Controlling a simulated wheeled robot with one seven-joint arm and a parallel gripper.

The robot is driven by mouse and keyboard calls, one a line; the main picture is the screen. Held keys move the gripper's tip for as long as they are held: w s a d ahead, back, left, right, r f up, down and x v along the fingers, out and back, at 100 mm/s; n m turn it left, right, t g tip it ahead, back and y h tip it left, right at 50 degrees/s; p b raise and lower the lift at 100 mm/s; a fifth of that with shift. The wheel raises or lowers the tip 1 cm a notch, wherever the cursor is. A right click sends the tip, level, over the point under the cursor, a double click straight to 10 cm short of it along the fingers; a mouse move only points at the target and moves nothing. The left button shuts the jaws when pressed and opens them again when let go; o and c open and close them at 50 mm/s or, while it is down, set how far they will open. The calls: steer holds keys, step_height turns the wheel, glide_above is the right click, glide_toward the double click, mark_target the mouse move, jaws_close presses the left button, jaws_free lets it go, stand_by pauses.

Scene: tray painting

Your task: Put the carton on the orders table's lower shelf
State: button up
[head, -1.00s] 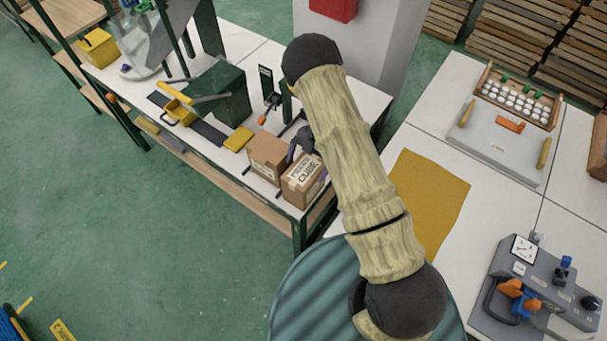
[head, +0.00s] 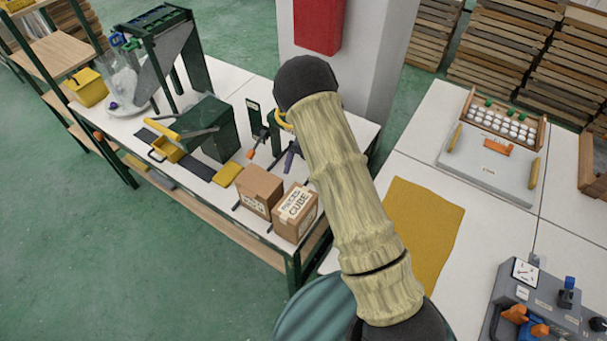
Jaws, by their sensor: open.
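Two brown cartons stand side by side near the front right corner of the white table on the left. The left carton (head: 259,191) has a small label, and the right carton (head: 296,212) reads "CUBE". That table has a wooden lower shelf (head: 222,230) under its top; I cannot tell from a sign whether it is the orders table. My gripper (head: 291,158) shows only as a dark purplish part just behind the cartons, apart from them. The rest of it is hidden behind my arm. It appears empty.
The table also carries a dark green box (head: 210,128) with a lever, a yellow block (head: 227,174) and a clear hopper. A pale column (head: 368,60) stands behind. The right table holds a mustard mat (head: 425,225) and an egg tray (head: 503,120). Green floor lies open in front.

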steer(key=shift+w+a+r+t, duration=0.15)
steer(key=shift+a+r+t, duration=0.15)
steer(key=shift+a, duration=0.15)
steer(key=w+d+r+m+t, duration=0.2)
steer(key=w+r+m+t, duration=0.2)
steer(key=r+m+t, duration=0.25)
steer(key=w+d+r+m+t, duration=0.2)
steer(key=w+r+m+t, duration=0.2)
steer(key=r+m+t, duration=0.3)
steer(key=s+d+r+m+g+h, duration=0.2)
steer(key=s+d+r+m+h, duration=0.2)
steer(key=s+d+m, duration=0.45)
steer(key=s+a+m+g, duration=0.2)
steer(key=s+m+g, duration=0.2)
steer(key=s, duration=1.3)
steer(key=shift+a+f+m+g, duration=0.2)
steer(key=shift+f+m+g, duration=0.2)
steer(key=shift+m, duration=0.8)
steer(key=shift+s, duration=0.1)
